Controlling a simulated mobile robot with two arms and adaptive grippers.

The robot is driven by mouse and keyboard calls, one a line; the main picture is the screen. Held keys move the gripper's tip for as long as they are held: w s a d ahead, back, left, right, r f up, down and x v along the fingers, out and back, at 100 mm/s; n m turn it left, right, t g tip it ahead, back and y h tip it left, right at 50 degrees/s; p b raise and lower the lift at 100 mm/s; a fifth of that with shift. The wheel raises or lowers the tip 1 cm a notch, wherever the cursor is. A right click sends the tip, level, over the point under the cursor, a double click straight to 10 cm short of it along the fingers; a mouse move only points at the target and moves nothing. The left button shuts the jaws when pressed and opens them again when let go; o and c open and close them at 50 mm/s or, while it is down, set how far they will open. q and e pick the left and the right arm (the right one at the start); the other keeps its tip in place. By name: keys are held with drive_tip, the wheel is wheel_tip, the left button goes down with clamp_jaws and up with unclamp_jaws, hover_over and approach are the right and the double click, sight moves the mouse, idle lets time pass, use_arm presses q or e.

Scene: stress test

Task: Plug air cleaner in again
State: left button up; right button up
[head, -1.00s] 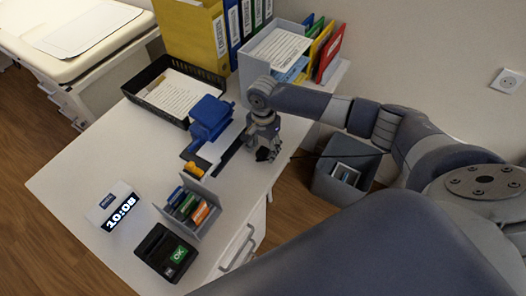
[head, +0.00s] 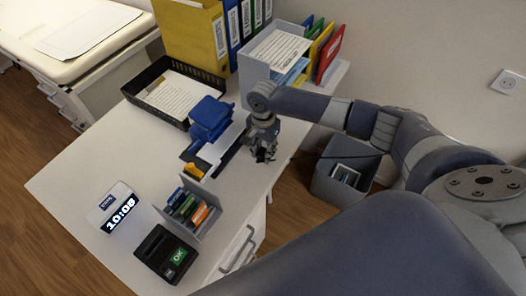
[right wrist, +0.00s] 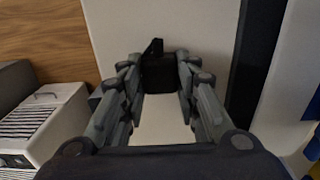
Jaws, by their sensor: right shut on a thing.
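My right gripper (head: 265,153) points down at the right edge of the white desk. In the right wrist view its fingers (right wrist: 160,90) are closed on the sides of a small black plug (right wrist: 160,74) with a short black stub on its far side. In the head view the fingers mostly hide the plug. A thin dark cable runs right of the gripper, towards the wall side. A white wall socket (head: 507,82) is on the wall at the far right, well away from the gripper. My left gripper is not in view.
The desk (head: 95,165) holds a black paper tray (head: 150,92), a blue hole punch (head: 210,118), a clock (head: 117,208), a card holder (head: 188,208) and a black terminal (head: 165,254). A grey bin (head: 345,183) stands on the floor below my right arm.

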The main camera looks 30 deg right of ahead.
sight(263, 151)
drive_tip(key=shift+r, duration=0.5)
wheel_tip(263, 151, up, 3)
drive_tip(key=shift+w+f+b, duration=0.1)
drive_tip(key=shift+b, duration=0.25)
drive_tip(key=s+d+r+b, duration=0.1)
drive_tip(key=s+d, duration=0.1)
drive_tip(key=s, duration=1.4)
drive_tip(key=shift+d, duration=0.1)
